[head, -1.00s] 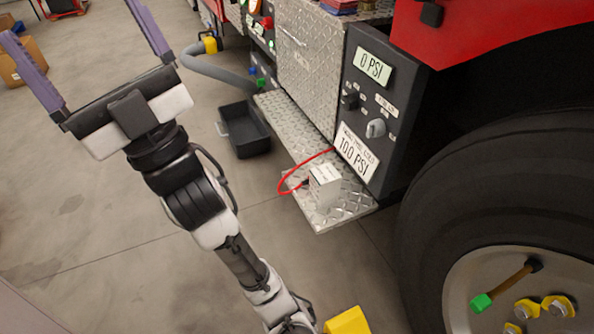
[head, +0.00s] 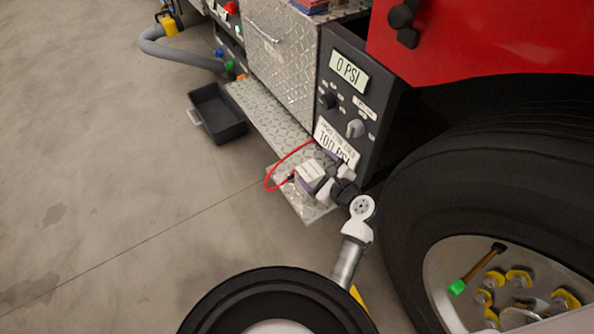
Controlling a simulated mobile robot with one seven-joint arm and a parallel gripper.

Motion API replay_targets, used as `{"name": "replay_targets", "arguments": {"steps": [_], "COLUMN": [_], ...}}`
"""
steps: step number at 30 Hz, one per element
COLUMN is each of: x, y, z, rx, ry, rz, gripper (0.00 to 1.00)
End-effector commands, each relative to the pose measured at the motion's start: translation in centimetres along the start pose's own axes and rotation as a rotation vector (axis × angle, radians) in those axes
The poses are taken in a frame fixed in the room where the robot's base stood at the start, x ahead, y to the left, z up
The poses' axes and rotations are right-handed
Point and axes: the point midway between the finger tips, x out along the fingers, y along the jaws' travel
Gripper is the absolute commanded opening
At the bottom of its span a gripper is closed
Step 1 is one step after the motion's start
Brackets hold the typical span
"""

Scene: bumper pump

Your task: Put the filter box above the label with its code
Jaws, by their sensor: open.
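I cannot make out a thing that is surely the filter box, nor a label with a code. A small pale box (head: 308,171) sits on the diamond-plate step (head: 262,112), with a red hose (head: 268,176) looping from it to the panel. My gripper (head: 318,172) is open at this box, one purple finger on each side of it. I cannot tell whether the fingers touch it. My gripper and wrist hide part of the box and step. A white label (head: 336,143) reading 100 PSI is on the dark panel just above.
The dark panel (head: 338,98) has knobs and a 0 PSI display (head: 349,72). A big black tyre (head: 425,190) stands close on the right. A black open bin (head: 217,114) lies on the floor left of the step.

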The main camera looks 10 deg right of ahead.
Motion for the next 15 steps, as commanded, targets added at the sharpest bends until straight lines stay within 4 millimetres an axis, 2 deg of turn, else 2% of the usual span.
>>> {"name": "replay_targets", "arguments": {"steps": [1, 3, 7, 11, 15], "x": [-2.7, -5.3, -8.1, -7.7, -4.9], "y": [0.3, 1.1, 2.0, 2.2, 2.2], "z": [-2.4, -4.7, -6.7, -7.2, -7.1], "rx": [0.155, 0.329, 0.510, 0.555, 0.552], "ry": [0.011, 0.007, -0.006, -0.013, -0.013], "rz": [0.002, 0.003, 0.000, 0.001, 0.002], "gripper": [0.87, 0.87, 0.87, 0.87, 0.87]}}
